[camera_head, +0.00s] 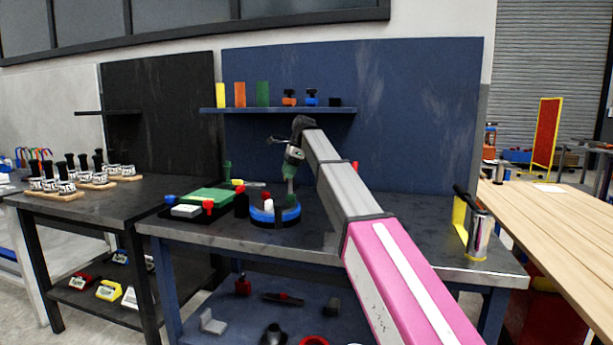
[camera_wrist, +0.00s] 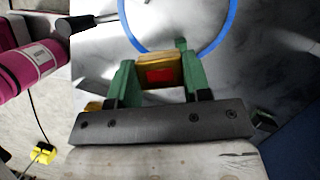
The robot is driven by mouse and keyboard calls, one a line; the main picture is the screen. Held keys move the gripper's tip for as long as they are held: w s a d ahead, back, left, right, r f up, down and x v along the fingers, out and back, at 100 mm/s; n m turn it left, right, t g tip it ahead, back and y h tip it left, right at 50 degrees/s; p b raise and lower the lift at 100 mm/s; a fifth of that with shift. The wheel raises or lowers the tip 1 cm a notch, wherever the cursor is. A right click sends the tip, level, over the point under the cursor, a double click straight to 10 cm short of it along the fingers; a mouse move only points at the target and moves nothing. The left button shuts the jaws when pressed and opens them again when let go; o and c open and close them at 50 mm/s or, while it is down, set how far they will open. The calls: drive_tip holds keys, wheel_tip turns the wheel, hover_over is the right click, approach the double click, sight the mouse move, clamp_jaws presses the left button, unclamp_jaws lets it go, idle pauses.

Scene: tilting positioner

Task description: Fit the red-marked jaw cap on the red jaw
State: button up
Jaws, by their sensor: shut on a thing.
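My gripper (camera_wrist: 158,82) has green fingers and is shut on the jaw cap (camera_wrist: 160,62), a brass-yellow block with a red square mark. In the head view my gripper (camera_head: 290,192) is over the right part of the round blue-rimmed positioner (camera_head: 262,220) on the blue bench. In the wrist view the positioner's blue ring (camera_wrist: 231,32) curves beyond the cap. A small red part (camera_head: 266,196) shows at the positioner's back left; I cannot tell if it is the red jaw. Whether the cap touches any jaw is hidden.
A dark tray (camera_head: 172,214) with a green block (camera_head: 208,195) lies left of the positioner. A shelf (camera_head: 280,110) with coloured blocks hangs behind. A metal canister (camera_head: 478,237) stands at the bench's right end.

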sight(264, 192)
drive_tip(key=w+a+n, duration=0.1)
drive_tip(key=a+n, duration=0.1)
drive_tip(key=a, duration=0.1)
drive_tip(key=w+a+n+g, duration=0.1)
drive_tip(key=w+a+n, duration=0.1)
drive_tip(key=a, duration=0.1)
drive_tip(key=w+a+n, duration=0.1)
drive_tip(key=w+a, duration=0.1)
drive_tip(key=a, duration=0.1)
drive_tip(key=shift+a+f+n+g+h, duration=0.2)
drive_tip(key=shift+f+n+g+h, duration=0.2)
drive_tip(key=shift+w+a, duration=0.1)
drive_tip(key=shift+a, duration=0.2)
drive_tip(key=shift+f, duration=0.15)
drive_tip(key=shift+f, duration=1.8)
drive_tip(key=shift+f, duration=0.2)
drive_tip(key=shift+f, duration=1.3)
drive_tip(key=o, duration=1.5)
drive_tip(key=shift+o, duration=0.2)
